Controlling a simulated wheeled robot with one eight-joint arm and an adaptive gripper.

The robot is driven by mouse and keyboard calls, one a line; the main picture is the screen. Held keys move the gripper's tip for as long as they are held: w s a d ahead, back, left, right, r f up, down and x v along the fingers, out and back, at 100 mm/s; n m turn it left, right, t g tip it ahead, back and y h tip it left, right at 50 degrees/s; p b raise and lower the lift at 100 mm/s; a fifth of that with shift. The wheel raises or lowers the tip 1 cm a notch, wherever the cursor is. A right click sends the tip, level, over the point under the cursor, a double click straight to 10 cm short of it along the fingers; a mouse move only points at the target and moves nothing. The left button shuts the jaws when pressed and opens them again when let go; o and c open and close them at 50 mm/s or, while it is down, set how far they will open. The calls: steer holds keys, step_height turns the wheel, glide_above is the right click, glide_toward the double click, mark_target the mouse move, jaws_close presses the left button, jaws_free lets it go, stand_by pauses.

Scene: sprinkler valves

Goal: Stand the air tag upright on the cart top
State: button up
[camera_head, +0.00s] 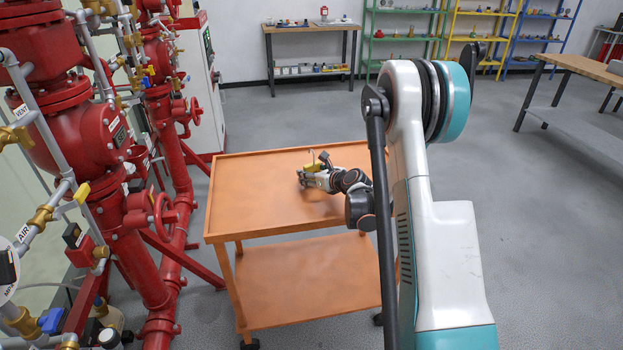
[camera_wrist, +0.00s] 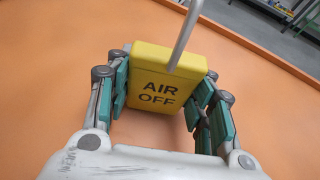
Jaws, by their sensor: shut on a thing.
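The air tag is a yellow block marked "AIR OFF" (camera_wrist: 160,80) with a grey metal loop rising from its top edge. In the wrist view it sits between the green pads of my gripper (camera_wrist: 165,105), which is shut on its two sides. In the head view the tag (camera_head: 312,168) is a small yellow patch at my gripper (camera_head: 304,178), low over the orange cart top (camera_head: 250,190). The tag's lower edge is close to the cart top; I cannot tell whether it touches.
The cart top around the tag is bare, with a raised rim. Red valve pipes (camera_head: 175,150) stand left of the cart. A workbench (camera_head: 310,28) and coloured shelves (camera_head: 400,40) stand at the back. Another table (camera_head: 590,68) is at the right.

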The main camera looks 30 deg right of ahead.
steer(key=shift+f, duration=0.2)
steer(key=o, duration=1.1)
steer(key=shift+c, duration=0.2)
steer(key=shift+s+r, duration=0.15)
steer(key=shift+r, duration=0.05)
steer(key=p+v, duration=0.4)
steer(key=v, duration=0.6)
steer(key=shift+s+r, duration=0.15)
steer(key=shift+r, duration=0.05)
steer(key=shift+s+r, duration=0.15)
steer(key=shift+s, duration=0.5)
